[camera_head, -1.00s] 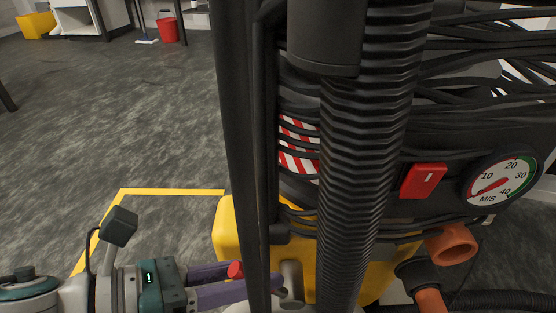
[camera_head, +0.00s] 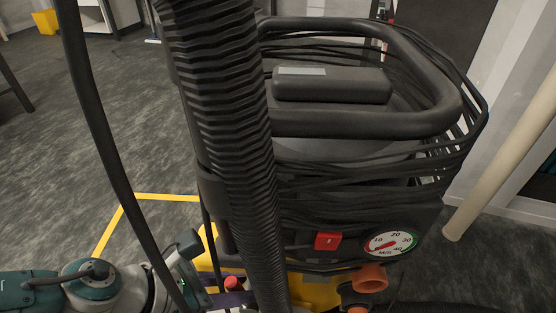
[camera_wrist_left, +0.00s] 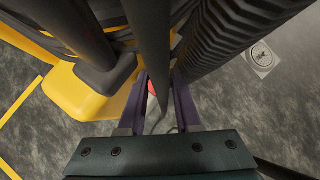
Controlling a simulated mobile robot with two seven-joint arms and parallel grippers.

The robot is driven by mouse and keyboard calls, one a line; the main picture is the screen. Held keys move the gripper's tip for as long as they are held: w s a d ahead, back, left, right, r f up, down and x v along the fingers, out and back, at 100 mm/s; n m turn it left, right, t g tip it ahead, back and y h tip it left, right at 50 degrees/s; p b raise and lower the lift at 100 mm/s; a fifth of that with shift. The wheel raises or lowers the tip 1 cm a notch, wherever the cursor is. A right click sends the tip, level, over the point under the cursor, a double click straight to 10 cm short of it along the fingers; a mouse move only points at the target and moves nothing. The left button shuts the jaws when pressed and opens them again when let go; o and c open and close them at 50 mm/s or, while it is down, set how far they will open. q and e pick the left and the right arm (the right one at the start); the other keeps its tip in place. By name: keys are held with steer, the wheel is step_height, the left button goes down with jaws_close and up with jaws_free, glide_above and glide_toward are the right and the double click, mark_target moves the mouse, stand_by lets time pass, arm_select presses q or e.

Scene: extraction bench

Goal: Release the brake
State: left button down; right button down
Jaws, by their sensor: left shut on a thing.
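My left gripper (camera_head: 240,298) comes in low from the left at the base of a black and yellow extraction machine (camera_head: 325,285). Its purple fingers are shut on a small red-topped part, probably the brake lever (camera_head: 232,284). In the left wrist view the two fingers (camera_wrist_left: 160,98) stand either side of it, and a bit of red (camera_wrist_left: 152,88) shows between them. A dark rod or cable passes in front and hides most of the lever, so I cannot tell its tilt. My right gripper is out of view.
A ribbed black hose (camera_head: 235,130) and a thin black cable (camera_head: 100,130) hang close around my left arm. A pale pole (camera_head: 500,155) stands right. Grey floor at left is open.

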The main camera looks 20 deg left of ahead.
arm_select(q)
steer(key=shift+a+f, duration=0.1)
steer(key=shift+a, duration=0.05)
steer(key=c, duration=0.6)
jaws_free()
steer(key=shift+s+r, duration=0.15)
steer(key=shift+r, duration=0.1)
steer(key=p+v, duration=0.5)
steer(key=v, duration=0.4)
steer(key=shift+s+a+r, duration=0.15)
steer(key=shift+s+a, duration=0.05)
steer(key=shift+a, duration=0.05)
